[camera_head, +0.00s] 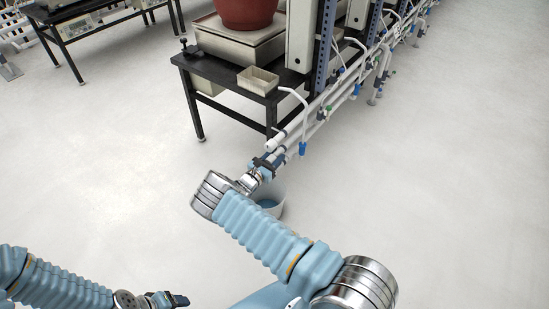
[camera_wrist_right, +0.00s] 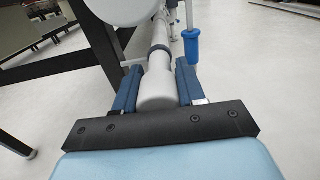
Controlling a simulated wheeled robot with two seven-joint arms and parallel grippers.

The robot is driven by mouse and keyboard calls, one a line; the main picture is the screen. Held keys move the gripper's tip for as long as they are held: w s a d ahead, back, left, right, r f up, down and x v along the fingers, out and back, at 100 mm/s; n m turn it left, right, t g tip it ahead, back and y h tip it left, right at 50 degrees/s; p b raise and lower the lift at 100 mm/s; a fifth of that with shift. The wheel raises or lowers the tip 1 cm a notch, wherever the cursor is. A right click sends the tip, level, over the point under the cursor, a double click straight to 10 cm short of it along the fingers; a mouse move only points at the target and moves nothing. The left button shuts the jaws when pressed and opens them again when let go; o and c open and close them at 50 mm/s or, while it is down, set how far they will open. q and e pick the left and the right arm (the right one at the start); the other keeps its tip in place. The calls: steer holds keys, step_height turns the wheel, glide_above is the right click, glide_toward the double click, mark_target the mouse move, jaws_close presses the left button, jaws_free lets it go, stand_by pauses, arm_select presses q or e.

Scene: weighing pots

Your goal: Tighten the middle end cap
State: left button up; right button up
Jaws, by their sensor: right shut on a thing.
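The middle end cap (camera_wrist_right: 158,90) is a white cylinder on the end of a pale pipe (camera_wrist_right: 160,35) in the right wrist view. My right gripper (camera_wrist_right: 157,78) is shut on it, with one blue finger along each side. In the head view my right gripper (camera_head: 270,161) is at the near end of the pipes and mostly hides the cap. Another white pipe end (camera_head: 276,141) lies just above and beside it. My left gripper (camera_head: 176,300) is low at the left, away from the pipes; its finger gap is unclear.
A black table (camera_head: 231,103) with a small tray (camera_head: 257,83) and a red pot (camera_head: 245,10) is behind. Blue-ended taps (camera_head: 303,147) hang close right.

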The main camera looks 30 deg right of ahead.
steer(key=m+b, duration=0.2)
steer(key=m, duration=0.4)
steer(key=shift+f+b, duration=0.1)
steer(key=shift+b, duration=0.2)
steer(key=shift+r+m+b, duration=0.2)
steer(key=shift+m+b, duration=2.2)
steer(key=shift+m, duration=6.9)
steer(key=shift+w, duration=0.1)
steer(key=o, duration=1)
